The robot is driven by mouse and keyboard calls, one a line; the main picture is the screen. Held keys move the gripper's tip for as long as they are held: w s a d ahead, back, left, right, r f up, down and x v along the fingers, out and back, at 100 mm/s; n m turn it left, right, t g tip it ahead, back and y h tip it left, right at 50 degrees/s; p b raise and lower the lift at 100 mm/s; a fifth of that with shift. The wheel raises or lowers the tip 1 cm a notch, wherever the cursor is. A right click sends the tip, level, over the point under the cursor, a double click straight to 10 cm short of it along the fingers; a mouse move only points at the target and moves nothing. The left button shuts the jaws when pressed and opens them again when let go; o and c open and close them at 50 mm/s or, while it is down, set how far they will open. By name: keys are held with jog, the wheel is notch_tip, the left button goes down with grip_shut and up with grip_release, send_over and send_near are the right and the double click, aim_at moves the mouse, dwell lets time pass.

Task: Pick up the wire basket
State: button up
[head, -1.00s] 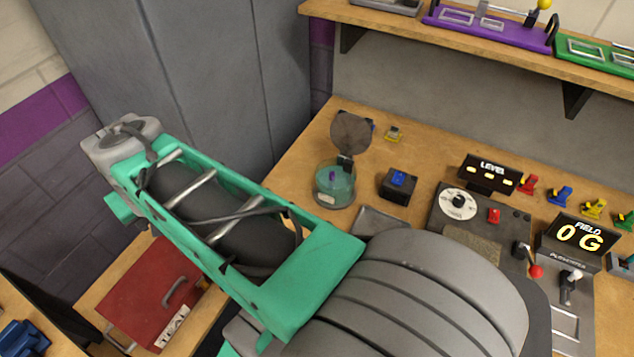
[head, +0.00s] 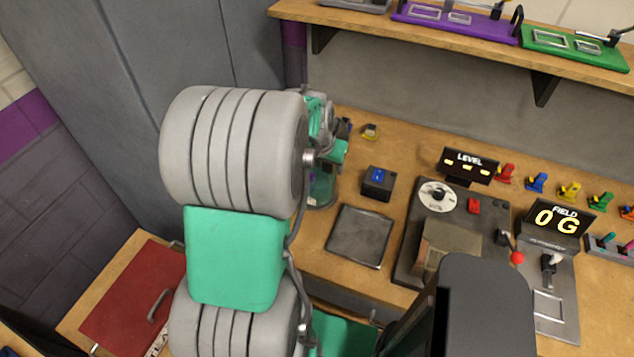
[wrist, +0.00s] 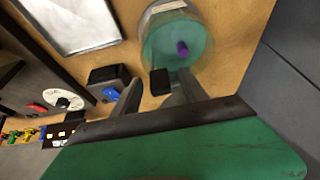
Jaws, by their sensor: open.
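I cannot make out a wire basket for certain. A round, see-through teal container (wrist: 160,38) with a purple piece (wrist: 182,48) inside shows in the wrist view, in front of my fingers. In the head view only part of the container (head: 322,190) shows, because my arm hides the rest. A small black block (wrist: 160,83) shows between my fingertips; I cannot tell whether they touch it. My gripper (wrist: 161,77) is open, with its two dark fingers apart and nothing held. In the head view its fingers are hidden.
An empty flat grey tray (head: 360,236) lies right of the container. A black box with a blue button (head: 378,183) and a dial panel (head: 438,196) stand nearby. A red case (head: 135,295) is at lower left. A shelf (head: 460,50) overhangs the back, and a grey cabinet rises at left.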

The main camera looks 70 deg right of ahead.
jog(key=shift+d+f, duration=0.35)
jog(key=shift+f, duration=0.3)
grip_shut()
dwell(1.0)
